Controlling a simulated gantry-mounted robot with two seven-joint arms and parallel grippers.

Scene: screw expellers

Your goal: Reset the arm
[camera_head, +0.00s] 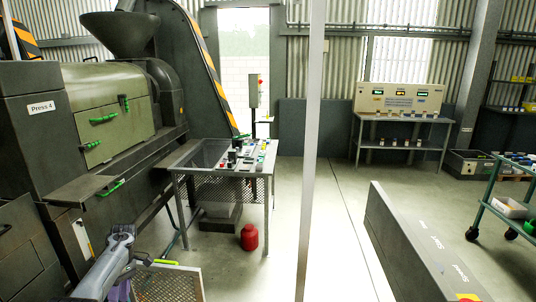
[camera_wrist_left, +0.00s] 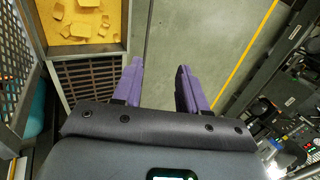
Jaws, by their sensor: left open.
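My left gripper (camera_wrist_left: 158,70) shows its two purple fingers in the left wrist view, spread apart with nothing between them. Bare grey floor and part of a slatted grate lie beyond the fingertips. In the head view my grey left arm is low at the left, and a little of the purple gripper (camera_head: 120,290) shows at the bottom edge, beside a mesh panel. My right gripper is in neither view.
The Press 4 machine (camera_head: 105,105) stands at the left. A mesh-topped table (camera_head: 195,158) with small parts is in front of it. A red container (camera_head: 249,237) stands on the floor. A tray with yellow chunks (camera_wrist_left: 68,45) is near the left finger. Floor in the middle is clear.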

